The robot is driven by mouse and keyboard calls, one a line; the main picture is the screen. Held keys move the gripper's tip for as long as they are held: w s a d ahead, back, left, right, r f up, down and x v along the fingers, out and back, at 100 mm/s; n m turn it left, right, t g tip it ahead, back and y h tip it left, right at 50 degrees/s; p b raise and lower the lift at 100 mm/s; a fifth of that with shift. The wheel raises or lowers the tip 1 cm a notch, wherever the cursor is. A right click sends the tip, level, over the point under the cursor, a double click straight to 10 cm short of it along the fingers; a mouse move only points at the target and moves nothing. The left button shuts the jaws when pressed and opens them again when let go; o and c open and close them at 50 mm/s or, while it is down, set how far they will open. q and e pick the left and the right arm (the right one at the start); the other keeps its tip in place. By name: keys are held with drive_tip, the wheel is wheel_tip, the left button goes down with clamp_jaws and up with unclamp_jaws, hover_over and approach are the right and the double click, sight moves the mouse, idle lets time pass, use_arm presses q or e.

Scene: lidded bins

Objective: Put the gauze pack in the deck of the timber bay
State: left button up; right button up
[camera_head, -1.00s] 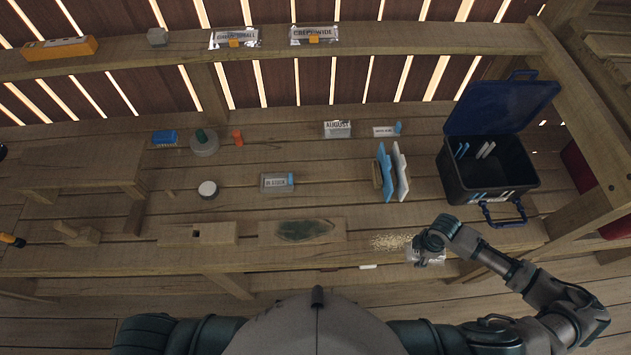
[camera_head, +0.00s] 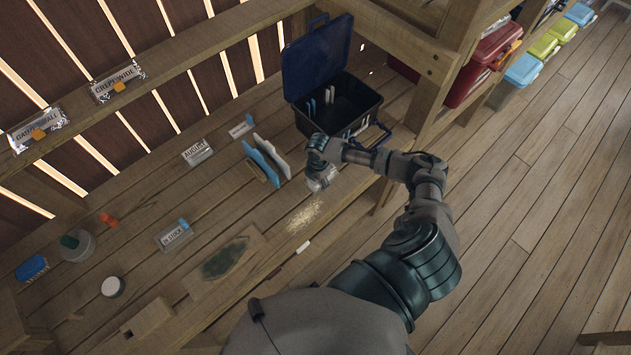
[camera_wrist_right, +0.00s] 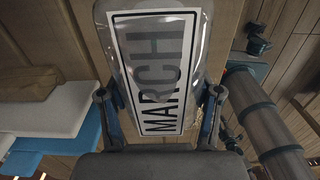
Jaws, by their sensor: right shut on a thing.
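My right gripper (camera_head: 318,152) is shut on a clear pack labelled MARCH (camera_wrist_right: 160,68), at the front right of the timber bay's wooden deck (camera_head: 205,225). In the right wrist view the pack stands between the two fingers. In the head view the gripper partly hides it, and I cannot tell whether it touches the deck. A silvery pouch that seems to read GAUZE SMALL (camera_head: 37,130) lies on the upper shelf. My left gripper is out of view.
A dark blue open-lidded bin (camera_head: 350,112) stands behind the gripper. Blue and white upright packs (camera_head: 268,160) are to its left. AUGUST (camera_head: 196,152) and IN STOCK (camera_head: 174,235) packs lie on the deck. A wooden post (camera_head: 425,90) is at the right, with a red bin (camera_head: 483,62) beyond.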

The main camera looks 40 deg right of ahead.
drive_tip(key=shift+w+d, duration=0.15)
drive_tip(key=shift+w, duration=0.4)
drive_tip(key=shift+w+d+f, duration=0.1)
drive_tip(key=shift+f, duration=0.1)
wheel_tip(320, 180, down, 3)
drive_tip(key=shift+d+f, duration=0.1)
drive_tip(key=shift+f, duration=0.1)
drive_tip(key=o, duration=1.2)
wheel_tip(320, 180, up, 12)
drive_tip(key=shift+r, duration=0.1)
